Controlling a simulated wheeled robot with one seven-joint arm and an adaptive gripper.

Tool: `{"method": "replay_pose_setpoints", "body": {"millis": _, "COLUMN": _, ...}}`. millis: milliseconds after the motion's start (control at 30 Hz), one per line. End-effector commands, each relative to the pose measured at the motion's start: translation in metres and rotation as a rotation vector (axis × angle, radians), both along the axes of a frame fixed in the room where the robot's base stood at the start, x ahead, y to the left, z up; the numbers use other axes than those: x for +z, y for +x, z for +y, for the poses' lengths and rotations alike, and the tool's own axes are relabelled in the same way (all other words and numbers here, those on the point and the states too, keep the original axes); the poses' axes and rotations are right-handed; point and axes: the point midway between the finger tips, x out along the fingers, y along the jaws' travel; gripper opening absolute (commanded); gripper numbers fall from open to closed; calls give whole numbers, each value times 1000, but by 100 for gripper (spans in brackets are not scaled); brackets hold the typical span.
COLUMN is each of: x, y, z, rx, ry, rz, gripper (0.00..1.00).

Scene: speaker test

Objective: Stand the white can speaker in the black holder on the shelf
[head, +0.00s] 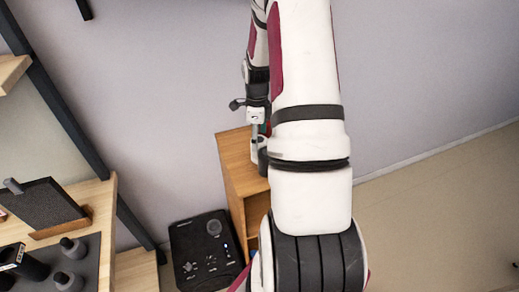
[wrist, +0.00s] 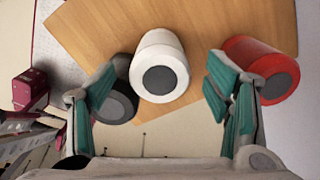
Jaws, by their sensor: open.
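The white can speaker (wrist: 146,47) stands on a wooden cabinet top in the wrist view, its round dark grille facing the camera. My gripper (wrist: 163,78) is open, with one teal-padded finger on each side of the white can. A gap shows between each finger and the can. In the head view my arm hides most of the gripper and the cans. I cannot tell the black holder for sure; a black, cup-like piece (head: 32,266) shows on the dark mat of the shelf (head: 103,205) at the left of the head view.
A black can (wrist: 114,104) stands left of the white one, partly behind the left finger; a red can (wrist: 268,68) is close to the right finger. The wooden cabinet (head: 232,150) stands against the wall. A black box with knobs (head: 205,250) is beside it.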

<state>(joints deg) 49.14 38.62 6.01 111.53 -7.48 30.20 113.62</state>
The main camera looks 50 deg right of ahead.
Motion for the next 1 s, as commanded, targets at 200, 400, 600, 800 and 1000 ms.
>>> {"method": "replay_pose_setpoints", "body": {"millis": 200, "x": -19, "y": -1, "z": 1, "rx": 2, "ry": 2, "rz": 2, "gripper": 72}}
{"method": "replay_pose_setpoints", "body": {"millis": 400, "x": -47, "y": 0, "z": 1, "rx": 2, "ry": 3, "rz": 1, "gripper": 72}}
{"method": "replay_pose_setpoints", "body": {"millis": 600, "x": -57, "y": 0, "z": 0, "rx": 1, "ry": 1, "rz": 0, "gripper": 72}}
{"method": "replay_pose_setpoints", "body": {"millis": 800, "x": -57, "y": 0, "z": 0, "rx": 1, "ry": 0, "rz": 0, "gripper": 65}}
{"method": "replay_pose_setpoints", "body": {"millis": 1000, "x": -57, "y": 0, "z": 0, "rx": 1, "ry": 0, "rz": 0, "gripper": 20}}
